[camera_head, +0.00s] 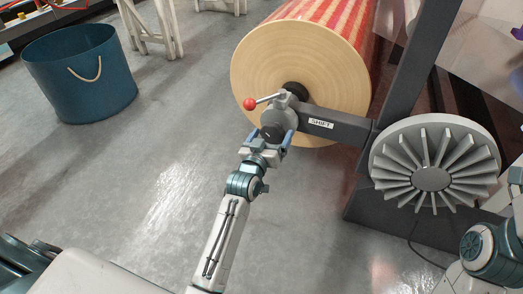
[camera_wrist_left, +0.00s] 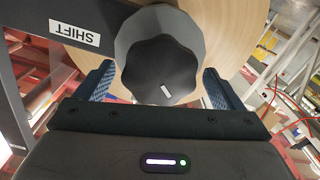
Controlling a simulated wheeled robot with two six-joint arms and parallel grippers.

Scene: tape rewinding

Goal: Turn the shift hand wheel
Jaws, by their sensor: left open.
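The shift hand wheel (camera_wrist_left: 160,68) is a black lobed knob with a white mark on its face. In the left wrist view it sits between the two blue fingers of my left gripper (camera_wrist_left: 162,85), with space on both sides. In the head view my left gripper (camera_head: 272,138) is at the wheel, below the grey hub with the red-balled lever (camera_head: 250,104). The wheel is mostly hidden there. The dark arm beside it carries a SHIFT label (camera_head: 321,123), which also shows in the left wrist view (camera_wrist_left: 75,34). My right gripper is out of view.
A large tape roll (camera_head: 295,60) stands behind the hub. A grey finned disc (camera_head: 433,165) is on the machine frame to the right. A blue bucket (camera_head: 80,78) stands on the floor at the upper left. The floor (camera_head: 150,150) left of my arm is clear.

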